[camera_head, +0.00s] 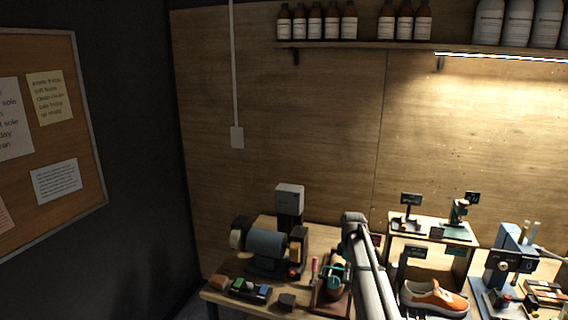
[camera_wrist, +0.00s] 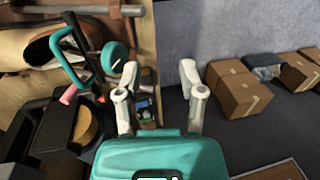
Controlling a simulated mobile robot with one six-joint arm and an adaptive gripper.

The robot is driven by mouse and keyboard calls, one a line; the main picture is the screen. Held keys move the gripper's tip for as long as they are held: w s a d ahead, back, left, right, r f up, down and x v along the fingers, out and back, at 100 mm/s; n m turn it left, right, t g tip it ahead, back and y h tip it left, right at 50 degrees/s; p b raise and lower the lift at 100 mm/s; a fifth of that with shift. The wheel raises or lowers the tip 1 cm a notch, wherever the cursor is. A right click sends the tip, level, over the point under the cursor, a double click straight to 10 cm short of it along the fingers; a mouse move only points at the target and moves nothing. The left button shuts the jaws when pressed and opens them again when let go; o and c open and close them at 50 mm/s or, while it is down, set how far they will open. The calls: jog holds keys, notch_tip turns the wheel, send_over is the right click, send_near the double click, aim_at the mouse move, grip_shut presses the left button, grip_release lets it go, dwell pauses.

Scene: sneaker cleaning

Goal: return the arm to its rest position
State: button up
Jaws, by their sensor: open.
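My gripper (camera_wrist: 159,72) shows in the wrist view with its two pale fingers spread apart and nothing between them. It is near the edge of the wooden bench (camera_wrist: 148,50), with grey floor beyond. In the head view my grey arm rises in front of the bench, and I cannot make out the gripper there. An orange and white sneaker (camera_head: 433,300) sits on the bench to the right of my arm.
A bench grinder (camera_head: 266,246), a brush tray (camera_head: 250,289) and a red-based tool with teal parts (camera_head: 332,290) stand left of my arm. A blue machine (camera_head: 508,262) stands right. In the wrist view, cardboard boxes (camera_wrist: 238,92) lie on the floor.

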jog(key=s+a+f+m+b, duration=0.1)
jog(key=s+f+m+b, duration=0.2)
jog(key=s, duration=0.6)
jog(key=s+a+f+m+t+b, duration=0.1)
jog(key=s+a+f+m+b, duration=0.1)
jog(key=s+m, duration=0.4)
jog(key=s+a+f+m+t+b, duration=0.1)
jog(key=s+f+m+b, duration=0.4)
jog(key=s, duration=0.9)
jog(key=shift+a+f+h, duration=0.15)
jog(key=shift+a+h, duration=0.25)
jog(key=shift+a, duration=0.15)
dwell(0.6)
jog(key=shift+o, duration=0.4)
